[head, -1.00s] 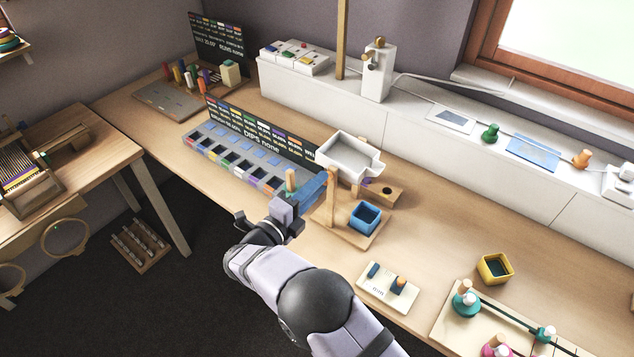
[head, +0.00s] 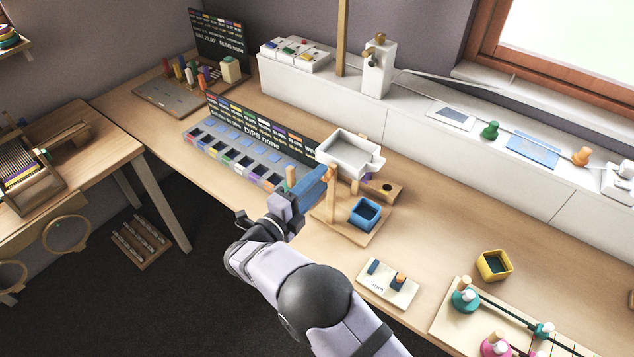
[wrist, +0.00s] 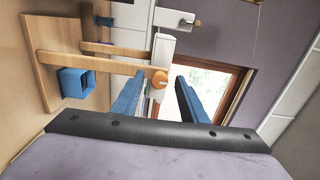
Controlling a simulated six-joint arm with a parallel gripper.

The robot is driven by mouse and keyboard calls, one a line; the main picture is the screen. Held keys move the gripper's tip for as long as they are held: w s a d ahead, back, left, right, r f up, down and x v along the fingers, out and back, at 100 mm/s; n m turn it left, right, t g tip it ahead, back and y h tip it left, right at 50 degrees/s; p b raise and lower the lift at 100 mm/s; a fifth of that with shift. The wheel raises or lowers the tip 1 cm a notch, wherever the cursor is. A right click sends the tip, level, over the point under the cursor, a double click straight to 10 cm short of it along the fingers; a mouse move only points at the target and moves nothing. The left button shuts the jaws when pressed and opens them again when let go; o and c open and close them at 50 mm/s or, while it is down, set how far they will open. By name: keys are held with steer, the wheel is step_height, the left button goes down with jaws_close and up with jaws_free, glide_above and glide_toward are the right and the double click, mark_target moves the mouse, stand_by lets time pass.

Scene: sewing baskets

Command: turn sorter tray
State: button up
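The white sorter tray (head: 374,172) stands on a wooden post and base (head: 328,213) near the middle of the bench, with its open side up. In the wrist view I see the tray edge-on as a white slab (wrist: 163,48) with an orange knob (wrist: 158,80) on its near end. My gripper (head: 322,177) is at the tray's near-left side. In the wrist view, my gripper's (wrist: 161,78) blue fingers are apart, with the knob between them, closer to the left finger. I cannot tell whether they touch it.
A blue cup (head: 364,214) sits on the wooden base below the tray. A grey compartment sorter (head: 228,138) with a dark sign is to the left. A cream plate with blocks (head: 385,290) and a yellow cup (head: 494,265) are on the right. Bare bench lies between them.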

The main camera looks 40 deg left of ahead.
steer(key=s+b, duration=0.2)
steer(key=s, duration=0.5)
steer(key=shift+s, duration=0.15)
stand_by(0.5)
